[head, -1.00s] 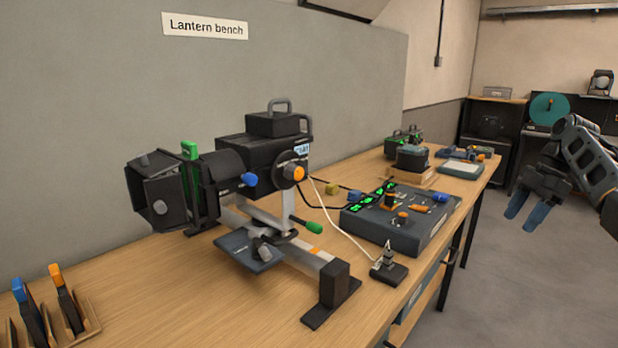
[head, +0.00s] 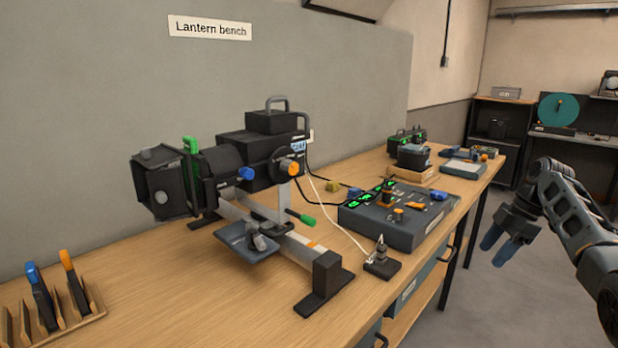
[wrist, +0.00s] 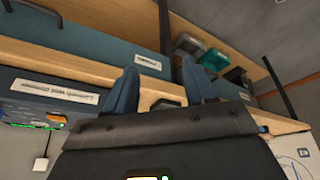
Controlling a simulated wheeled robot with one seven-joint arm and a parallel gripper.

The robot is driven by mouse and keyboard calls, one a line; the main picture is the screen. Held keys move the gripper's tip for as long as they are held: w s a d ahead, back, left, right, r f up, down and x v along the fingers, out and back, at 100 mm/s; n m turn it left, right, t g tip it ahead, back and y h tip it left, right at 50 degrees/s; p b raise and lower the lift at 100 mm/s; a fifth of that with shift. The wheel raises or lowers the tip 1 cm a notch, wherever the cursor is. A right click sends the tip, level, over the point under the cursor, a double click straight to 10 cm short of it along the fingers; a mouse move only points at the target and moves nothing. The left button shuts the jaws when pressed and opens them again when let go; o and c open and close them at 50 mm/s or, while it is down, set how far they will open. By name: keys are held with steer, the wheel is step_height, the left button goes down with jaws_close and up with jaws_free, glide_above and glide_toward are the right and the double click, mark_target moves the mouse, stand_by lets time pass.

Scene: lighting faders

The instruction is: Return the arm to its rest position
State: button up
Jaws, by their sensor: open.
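My gripper (head: 499,243) hangs at the right in the head view, off the front side of the bench, with its two blue fingers pointing down. The fingers are apart with nothing between them. My arm reaches in from the right edge. In the wrist view my gripper (wrist: 158,90) shows its two blue fingers spread, with the bench's drawer fronts (wrist: 75,45) and an open shelf beyond them. Nothing touches the fingers.
The wooden bench (head: 190,290) runs along the left wall. On it stand a black lantern (head: 262,155), a fader console (head: 385,222), a small switch box (head: 382,265) and a tool rack (head: 95,312). The floor (head: 480,310) by the bench is clear.

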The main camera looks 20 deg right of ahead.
steer(key=w+a+f+m+t+h, duration=0.2)
steer(key=a+f+m, duration=0.2)
steer(key=a+f, duration=1.7)
steer(key=s+a+f+m+t+h, duration=0.1)
steer(key=s+a+f+m+t, duration=0.15)
steer(key=s+a, duration=0.4)
steer(key=s+a+f+m+t, duration=0.1)
steer(key=s+a+f, duration=0.3)
steer(key=a, duration=0.5)
steer(key=s+a+r+m+t+h, duration=0.15)
steer(key=s+a+r, duration=0.25)
steer(key=s, duration=0.6)
steer(key=s+a+r+m+t, duration=0.2)
steer(key=s+a+r, duration=0.25)
steer(key=s, duration=0.45)
steer(key=s+r+t, duration=0.1)
steer(key=s+r, duration=0.5)
steer(key=r, duration=0.4)
steer(key=s+a+r+m+t, duration=0.1)
steer(key=s+r+t, duration=0.1)
steer(key=s+r, duration=0.4)
step_height(320, 180, up, 4)
steer(key=shift+a+f+y, duration=0.15)
steer(key=shift+y, duration=0.3)
